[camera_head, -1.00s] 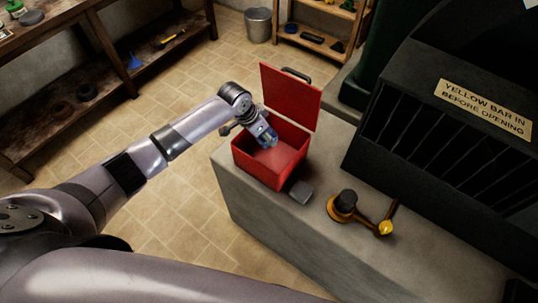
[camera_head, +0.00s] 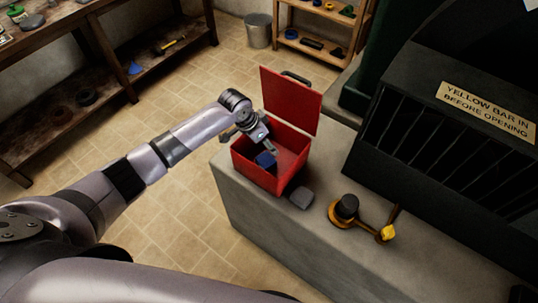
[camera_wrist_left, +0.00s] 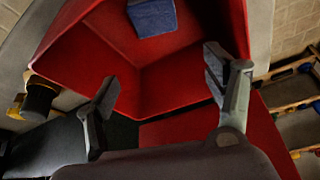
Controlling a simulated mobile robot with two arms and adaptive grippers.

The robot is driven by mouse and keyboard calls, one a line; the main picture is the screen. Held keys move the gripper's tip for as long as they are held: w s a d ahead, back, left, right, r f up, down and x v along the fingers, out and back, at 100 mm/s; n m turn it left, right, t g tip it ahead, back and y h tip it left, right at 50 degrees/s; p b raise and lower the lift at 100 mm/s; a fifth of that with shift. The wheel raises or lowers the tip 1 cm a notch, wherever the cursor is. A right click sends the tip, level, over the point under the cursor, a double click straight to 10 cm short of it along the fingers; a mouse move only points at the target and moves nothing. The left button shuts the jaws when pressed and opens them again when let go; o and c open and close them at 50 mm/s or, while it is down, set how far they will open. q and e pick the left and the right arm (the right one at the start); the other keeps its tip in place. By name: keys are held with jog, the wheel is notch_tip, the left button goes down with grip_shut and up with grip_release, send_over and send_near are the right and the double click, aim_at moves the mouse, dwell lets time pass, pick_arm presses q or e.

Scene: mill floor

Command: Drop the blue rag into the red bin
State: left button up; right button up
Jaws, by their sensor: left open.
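The red bin (camera_head: 262,174) is a box with its lid (camera_head: 291,99) standing open, on the grey block's near left corner. The blue rag (camera_head: 265,159) looks like a small folded block and lies inside the bin, below my left gripper (camera_head: 261,143). In the left wrist view the rag (camera_wrist_left: 152,17) is inside the red walls, apart from both fingers. My left gripper (camera_wrist_left: 160,78) is open and empty over the bin's opening. My right gripper is not in view.
A grey lump (camera_head: 301,198) sits just right of the bin. A brass fitting with a black knob (camera_head: 346,206) and yellow end is on the grey block (camera_head: 275,228). A dark slatted machine (camera_head: 450,140) stands at right. Shelves line the back left.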

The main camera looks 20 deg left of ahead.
pick_arm(q)
jog(key=v, duration=1.2)
